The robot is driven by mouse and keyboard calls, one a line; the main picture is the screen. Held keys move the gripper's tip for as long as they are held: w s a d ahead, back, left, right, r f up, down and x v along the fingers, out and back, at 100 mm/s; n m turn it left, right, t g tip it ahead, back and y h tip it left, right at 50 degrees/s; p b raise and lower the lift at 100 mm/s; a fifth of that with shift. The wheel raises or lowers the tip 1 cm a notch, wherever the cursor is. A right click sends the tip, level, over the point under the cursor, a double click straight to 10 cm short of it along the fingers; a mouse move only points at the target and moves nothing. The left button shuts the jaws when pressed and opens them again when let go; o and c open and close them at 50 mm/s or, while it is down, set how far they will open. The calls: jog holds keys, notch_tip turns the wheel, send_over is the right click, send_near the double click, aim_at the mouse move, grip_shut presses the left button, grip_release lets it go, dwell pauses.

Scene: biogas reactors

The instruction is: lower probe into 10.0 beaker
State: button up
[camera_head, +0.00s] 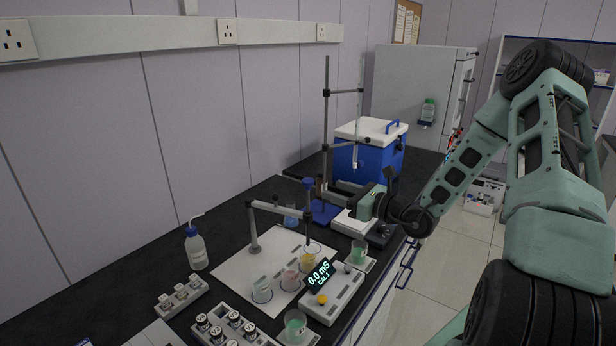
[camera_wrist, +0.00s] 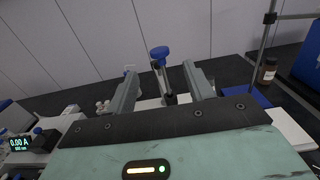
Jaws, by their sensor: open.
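The probe (camera_head: 308,205) is upright in the holder arm (camera_head: 270,207), with a blue cap (camera_wrist: 159,52) on top. In the head view its lower end shows just above or behind the yellow beaker (camera_head: 308,262); I cannot tell whether it reaches inside. A pink beaker (camera_head: 290,281) and a pale beaker (camera_head: 262,293) stand to its left on the white board. No beaker label is readable, so I cannot tell which is 10.0. My gripper (camera_wrist: 160,82) is open, with the probe seen between its fingers in the wrist view. Contact is not visible.
The meter (camera_head: 330,298) reads 0.0 mS CAL. Green beakers (camera_head: 295,326) and (camera_head: 358,252) stand beside it. A wash bottle (camera_head: 195,248), a bottle rack (camera_head: 230,328), a tall stand (camera_head: 326,130) and a blue cooler (camera_head: 368,150) surround the board (camera_head: 232,272).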

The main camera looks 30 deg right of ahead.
aim_at(313, 183)
jog(key=p+x, duration=0.3)
jog(key=x, duration=0.7)
